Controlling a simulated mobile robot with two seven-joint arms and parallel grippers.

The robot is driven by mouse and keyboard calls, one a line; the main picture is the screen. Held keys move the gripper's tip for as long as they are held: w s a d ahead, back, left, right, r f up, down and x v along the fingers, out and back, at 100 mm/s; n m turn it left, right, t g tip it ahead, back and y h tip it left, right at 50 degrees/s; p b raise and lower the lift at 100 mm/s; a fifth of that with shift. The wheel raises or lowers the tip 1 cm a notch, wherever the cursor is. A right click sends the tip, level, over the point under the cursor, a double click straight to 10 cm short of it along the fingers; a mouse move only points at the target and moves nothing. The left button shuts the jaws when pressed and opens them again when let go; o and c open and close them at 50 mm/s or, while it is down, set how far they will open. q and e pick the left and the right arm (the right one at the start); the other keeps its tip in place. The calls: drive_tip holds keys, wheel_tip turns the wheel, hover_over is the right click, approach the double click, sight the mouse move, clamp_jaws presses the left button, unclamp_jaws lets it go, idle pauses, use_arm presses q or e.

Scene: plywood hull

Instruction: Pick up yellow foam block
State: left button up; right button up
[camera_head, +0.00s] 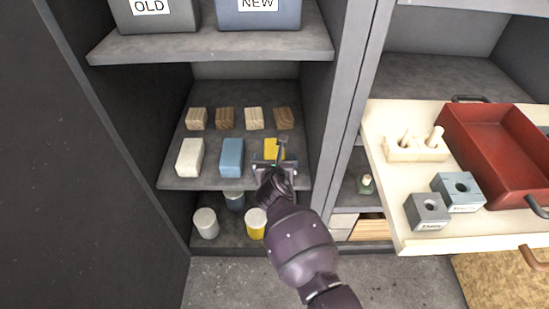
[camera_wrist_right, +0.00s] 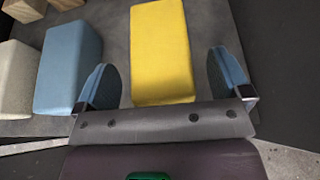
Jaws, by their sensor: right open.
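The yellow foam block (camera_head: 272,147) lies on the middle shelf, at the right end of the front row, partly hidden by my right gripper (camera_head: 275,167) in the head view. In the right wrist view the yellow foam block (camera_wrist_right: 161,50) lies straight ahead. There the open right gripper (camera_wrist_right: 164,78) has one fingertip on each side of the block's near end, with a gap on both sides. Nothing is held. My left gripper is not in view.
A blue block (camera_head: 232,157) and a cream block (camera_head: 190,157) lie left of the yellow one. Several wooden cubes (camera_head: 253,118) stand behind. Above is a shelf (camera_head: 215,47) with bins; the cabinet divider (camera_head: 335,110) stands close on the right. Cans (camera_head: 205,222) stand below.

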drive_tip(key=shift+w, duration=0.1)
drive_tip(key=c, duration=1)
drive_tip(key=shift+r, duration=0.25)
wheel_tip(320, 180, up, 9)
drive_tip(key=p, duration=0.5)
drive_tip(key=shift+w, duration=0.1)
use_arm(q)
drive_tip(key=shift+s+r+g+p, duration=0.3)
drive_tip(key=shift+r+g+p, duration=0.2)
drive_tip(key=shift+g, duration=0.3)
use_arm(e)
drive_tip(key=shift+r, duration=0.4)
